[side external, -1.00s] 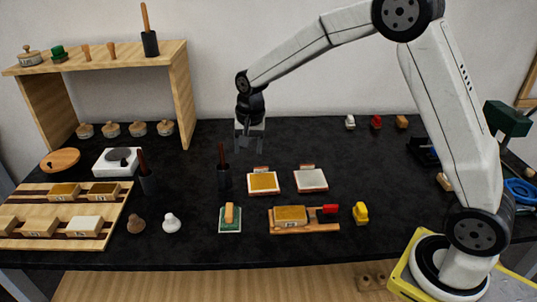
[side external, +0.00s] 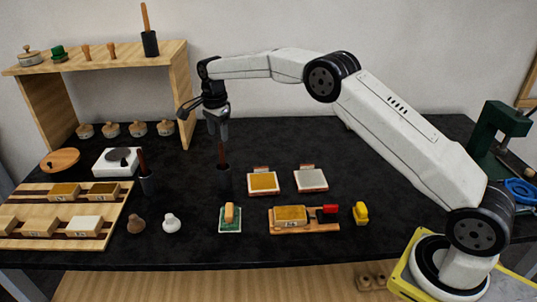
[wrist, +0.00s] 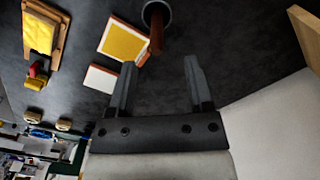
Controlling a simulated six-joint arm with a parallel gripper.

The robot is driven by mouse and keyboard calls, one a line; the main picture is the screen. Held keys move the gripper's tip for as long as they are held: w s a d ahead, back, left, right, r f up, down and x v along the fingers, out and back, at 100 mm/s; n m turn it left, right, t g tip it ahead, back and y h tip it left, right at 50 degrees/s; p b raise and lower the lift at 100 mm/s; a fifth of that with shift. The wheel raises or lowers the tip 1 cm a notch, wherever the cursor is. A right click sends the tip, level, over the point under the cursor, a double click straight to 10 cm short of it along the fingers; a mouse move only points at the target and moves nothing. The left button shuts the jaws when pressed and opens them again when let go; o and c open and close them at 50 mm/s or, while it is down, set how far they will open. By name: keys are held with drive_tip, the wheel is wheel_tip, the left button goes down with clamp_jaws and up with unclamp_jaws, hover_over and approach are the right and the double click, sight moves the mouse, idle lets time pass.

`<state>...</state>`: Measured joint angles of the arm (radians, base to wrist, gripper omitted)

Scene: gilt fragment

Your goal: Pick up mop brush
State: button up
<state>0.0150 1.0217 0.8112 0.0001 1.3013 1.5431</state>
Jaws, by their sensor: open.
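A brush with a dark brown handle (side external: 221,153) stands upright in a dark cup (side external: 224,183) near the middle of the table; its bristles are hidden in the cup. In the wrist view the handle (wrist: 156,38) points toward me from the cup (wrist: 147,10), just past the fingertips and roughly in line with the gap between them. My gripper (side external: 217,138) is open, points down, and is close to the top of the handle. I cannot tell from the side whether they touch. My gripper also shows in the wrist view (wrist: 159,65), with nothing between its fingers.
A similar cup with a brown handle (side external: 147,178) stands to the left. Another with an orange handle (side external: 150,43) is on the wooden shelf (side external: 184,75). A yellow pad (side external: 263,182) and a pale pad (side external: 311,180) lie to the right. The table behind the pads is clear.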

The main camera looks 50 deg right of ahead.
sight(221, 153)
drive_tip(key=shift+w+f, duration=0.1)
drive_tip(key=shift+f, duration=0.05)
drive_tip(key=shift+f, duration=1.2)
drive_tip(key=shift+f, duration=0.1)
drive_tip(key=shift+s+f, duration=0.15)
drive_tip(key=shift+f, duration=1.1)
drive_tip(key=shift+s+f, duration=0.15)
drive_tip(key=shift+f, duration=1.1)
clamp_jaws()
